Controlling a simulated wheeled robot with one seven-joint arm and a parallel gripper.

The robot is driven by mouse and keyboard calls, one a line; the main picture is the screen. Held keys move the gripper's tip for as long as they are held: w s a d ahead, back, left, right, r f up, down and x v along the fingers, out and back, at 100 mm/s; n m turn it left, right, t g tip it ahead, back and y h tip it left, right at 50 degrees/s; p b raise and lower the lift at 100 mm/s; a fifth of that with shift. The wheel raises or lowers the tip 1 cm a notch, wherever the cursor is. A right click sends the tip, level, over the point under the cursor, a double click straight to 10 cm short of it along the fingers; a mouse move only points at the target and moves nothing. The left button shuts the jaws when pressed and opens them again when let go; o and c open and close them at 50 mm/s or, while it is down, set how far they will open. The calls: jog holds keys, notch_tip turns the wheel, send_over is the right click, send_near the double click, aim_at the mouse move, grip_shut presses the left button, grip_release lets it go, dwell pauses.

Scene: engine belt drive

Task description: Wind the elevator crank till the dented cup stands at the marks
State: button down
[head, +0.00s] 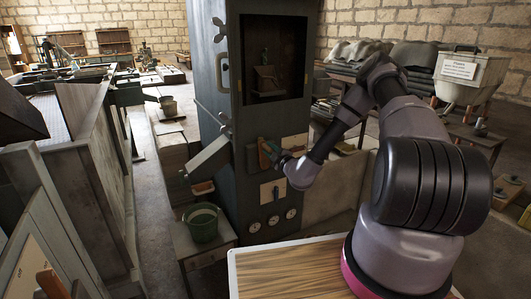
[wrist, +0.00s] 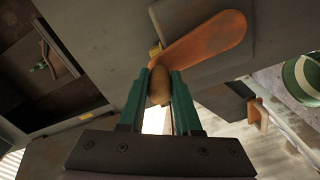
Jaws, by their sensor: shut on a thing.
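The elevator cabinet (head: 228,140) is a tall dark grey housing with an open window. Inside the window a small dark brown cup (head: 265,78) shows dimly; its dent and any marks beside it cannot be made out. The window with the cup (wrist: 48,62) also shows at the left of the wrist view. The orange crank (head: 264,153) sits on the cabinet front below the window; its arm (wrist: 208,40) slants across the wrist view. My gripper (head: 273,151) is shut on the crank's brown wooden knob (wrist: 160,84), between its green fingers (wrist: 158,82).
A green bucket (head: 202,224) stands on a small table left of the cabinet, below a sloping chute (head: 207,158). Several dials (head: 273,221) and a lever plate (head: 270,192) lie below the crank. A wooden-topped surface (head: 290,270) is in front.

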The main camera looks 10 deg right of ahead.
jog(key=shift+w+d+m, duration=0.15)
jog(key=shift+d+m, duration=0.4)
jog(key=shift+m, duration=0.15)
jog(key=c, duration=0.6)
grip_release()
jog(key=v, duration=1)
jog(key=shift+s+d, duration=0.15)
jog(key=shift+s, duration=0.25)
jog(key=shift+r, duration=0.1)
